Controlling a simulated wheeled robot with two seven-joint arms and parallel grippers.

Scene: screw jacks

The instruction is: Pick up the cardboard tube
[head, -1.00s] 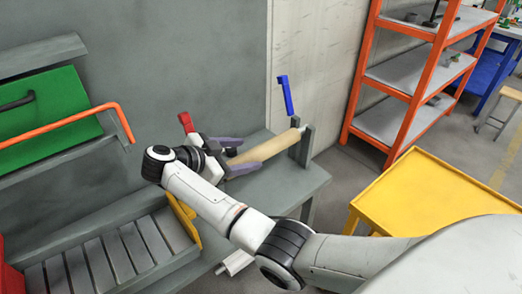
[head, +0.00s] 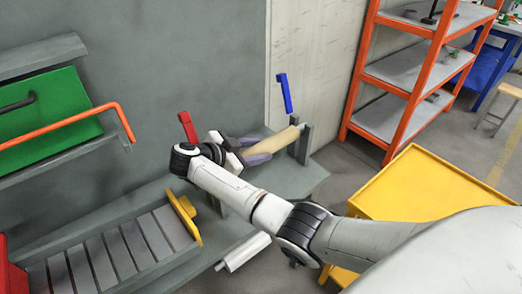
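The cardboard tube (head: 279,139) is a beige cylinder lying at a slant on the grey workbench in the head view. Its right end is at an upright grey post. Its left part is hidden by my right gripper (head: 258,149). The purple fingers lie along both sides of the tube, very close to it. I cannot tell whether they press on it. My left gripper is not in view.
A red lever (head: 188,127) and a blue lever (head: 285,93) stand by the tube's ends. A yellow cart (head: 424,185) and orange shelving (head: 419,75) are at right. A slatted grey tray (head: 110,262) with a yellow part is at lower left.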

